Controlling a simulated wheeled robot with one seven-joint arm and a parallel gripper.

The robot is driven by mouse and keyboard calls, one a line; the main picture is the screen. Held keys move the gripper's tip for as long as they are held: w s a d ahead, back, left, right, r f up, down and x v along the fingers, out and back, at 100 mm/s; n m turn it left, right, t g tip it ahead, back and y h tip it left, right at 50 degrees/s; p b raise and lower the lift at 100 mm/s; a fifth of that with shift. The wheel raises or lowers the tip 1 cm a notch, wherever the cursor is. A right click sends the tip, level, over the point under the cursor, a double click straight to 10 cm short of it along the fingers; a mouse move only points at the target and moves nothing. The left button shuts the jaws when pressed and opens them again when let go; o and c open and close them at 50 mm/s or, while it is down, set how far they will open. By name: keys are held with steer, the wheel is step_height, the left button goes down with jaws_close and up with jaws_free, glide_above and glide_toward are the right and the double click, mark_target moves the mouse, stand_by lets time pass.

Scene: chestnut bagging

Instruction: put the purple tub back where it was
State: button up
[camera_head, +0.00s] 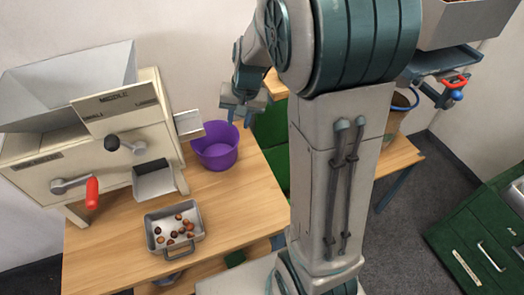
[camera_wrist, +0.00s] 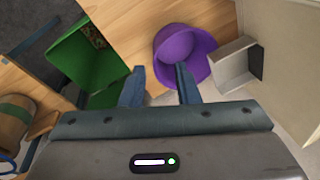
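The purple tub (camera_head: 216,150) stands upright on the wooden table, just right of the sorting machine and near its side chute (camera_head: 188,124). It looks empty. In the wrist view the tub (camera_wrist: 185,48) lies ahead of the fingers, toward the right one. My gripper (camera_head: 242,108) is over the tub's right rim in the head view. Its two fingers (camera_wrist: 159,84) are spread apart with nothing held. The right fingertip overlaps the tub in the wrist view; I cannot tell whether it touches.
The sorting machine (camera_head: 130,150) with crank and hopper fills the table's left. A grey tray (camera_head: 158,247) with several chestnuts sits at the front below a spout. A green crate (camera_wrist: 72,58) is beside the table. Bare tabletop (camera_head: 240,205) lies in front of the tub.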

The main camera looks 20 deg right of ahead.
steer(key=s+r+n+h, duration=0.1)
steer(key=s+r+n, duration=0.1)
steer(key=s, duration=0.7)
steer(key=s+r+n+t, duration=0.1)
steer(key=s+r, duration=0.4)
steer(key=s, duration=0.5)
steer(key=shift+s+a+r+n+t+h, duration=0.2)
steer(key=shift+a+n+t+h, duration=0.15)
steer(key=shift+n, duration=0.25)
